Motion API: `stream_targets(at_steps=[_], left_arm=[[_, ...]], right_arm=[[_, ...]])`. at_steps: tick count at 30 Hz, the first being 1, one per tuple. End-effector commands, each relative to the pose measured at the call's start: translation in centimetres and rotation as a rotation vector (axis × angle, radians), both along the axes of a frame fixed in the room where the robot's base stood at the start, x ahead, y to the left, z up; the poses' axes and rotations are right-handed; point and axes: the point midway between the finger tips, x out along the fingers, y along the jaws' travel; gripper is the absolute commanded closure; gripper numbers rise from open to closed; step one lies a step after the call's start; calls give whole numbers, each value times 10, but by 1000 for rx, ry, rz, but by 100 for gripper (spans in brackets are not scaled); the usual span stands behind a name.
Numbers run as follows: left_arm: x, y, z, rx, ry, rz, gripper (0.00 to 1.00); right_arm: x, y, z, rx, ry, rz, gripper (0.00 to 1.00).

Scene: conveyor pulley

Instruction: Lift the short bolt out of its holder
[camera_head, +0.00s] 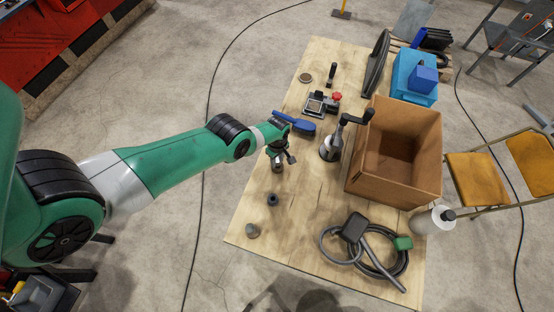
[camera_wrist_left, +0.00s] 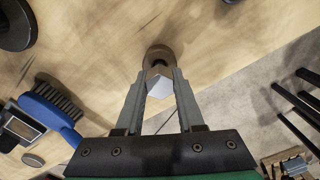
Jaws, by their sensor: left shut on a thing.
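My left gripper (camera_head: 279,161) is over the left part of the wooden table. In the left wrist view its two fingers (camera_wrist_left: 160,84) are shut on the pale hexagonal head of the short bolt (camera_wrist_left: 160,88). A round brownish holder (camera_wrist_left: 158,52) shows just beyond the fingertips, around or below the bolt. I cannot tell how deep the bolt sits in it. The bolt's shank is hidden. My right gripper is in neither view.
A blue brush (camera_head: 300,124) lies close beside my left wrist. A dark ring-like part (camera_head: 272,199) and a small grey cylinder (camera_head: 252,231) stand nearer the front.

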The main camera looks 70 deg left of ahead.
Motion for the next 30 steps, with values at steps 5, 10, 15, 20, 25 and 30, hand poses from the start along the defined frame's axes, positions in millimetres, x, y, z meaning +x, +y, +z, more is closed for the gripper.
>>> stream_targets(at_steps=[5, 10, 15, 20, 25, 30], left_arm=[[0, 0, 3, 0, -1, 0, 100], [0, 0, 4, 0, -1, 0, 100], [0, 0, 12, 0, -1, 0, 100], [0, 0, 22, 0, -1, 0, 100], [0, 0, 32, 0, -1, 0, 100], [0, 0, 42, 0, -1, 0, 100]], right_arm=[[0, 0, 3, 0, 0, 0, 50], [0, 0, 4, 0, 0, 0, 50], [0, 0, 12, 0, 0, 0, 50], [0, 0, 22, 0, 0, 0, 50], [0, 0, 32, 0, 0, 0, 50], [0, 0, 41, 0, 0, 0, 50]])
